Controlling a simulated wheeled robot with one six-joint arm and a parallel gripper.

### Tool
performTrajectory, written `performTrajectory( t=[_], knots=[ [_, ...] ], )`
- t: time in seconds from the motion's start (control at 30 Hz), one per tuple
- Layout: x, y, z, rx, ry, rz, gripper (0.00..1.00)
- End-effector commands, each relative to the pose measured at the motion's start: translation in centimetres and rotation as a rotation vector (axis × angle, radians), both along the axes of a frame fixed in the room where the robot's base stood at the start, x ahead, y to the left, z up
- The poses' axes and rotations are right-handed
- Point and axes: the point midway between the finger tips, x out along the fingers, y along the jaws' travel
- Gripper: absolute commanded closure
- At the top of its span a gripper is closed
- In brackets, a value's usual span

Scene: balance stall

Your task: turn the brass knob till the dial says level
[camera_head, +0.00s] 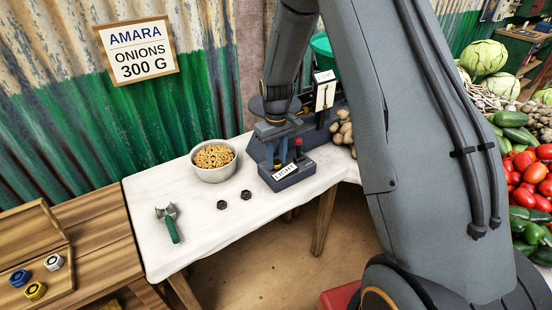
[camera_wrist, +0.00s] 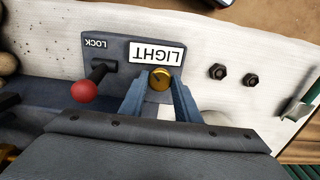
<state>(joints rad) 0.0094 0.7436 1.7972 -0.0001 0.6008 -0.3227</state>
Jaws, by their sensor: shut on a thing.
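The brass knob (camera_wrist: 159,77) sits on the dark front box of the balance, beside a white plate (camera_wrist: 157,53) that reads LIGHT. My gripper (camera_wrist: 159,84) is shut on the knob, with one blue-grey finger on each side of it. In the head view my gripper (camera_head: 277,146) reaches down onto the balance box (camera_head: 288,179), whose plate (camera_head: 285,172) also reads LIGHT. The white dial (camera_head: 324,93) stands upright behind my gripper. It has a dark needle, too small to read exactly.
A red-balled lever (camera_wrist: 84,91) marked LOCK stands near the knob.

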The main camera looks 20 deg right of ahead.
Motion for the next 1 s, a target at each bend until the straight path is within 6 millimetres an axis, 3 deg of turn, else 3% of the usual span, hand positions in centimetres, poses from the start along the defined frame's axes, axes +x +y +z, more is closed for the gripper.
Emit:
performTrajectory(
  t=[0.6,1.0],
  knots=[
    [0.04,0.01,0.07,0.0,-0.001,-0.48,0.93],
    [0.07,-0.01,0.08,0.0,-0.001,-0.655,0.93]
  ],
)
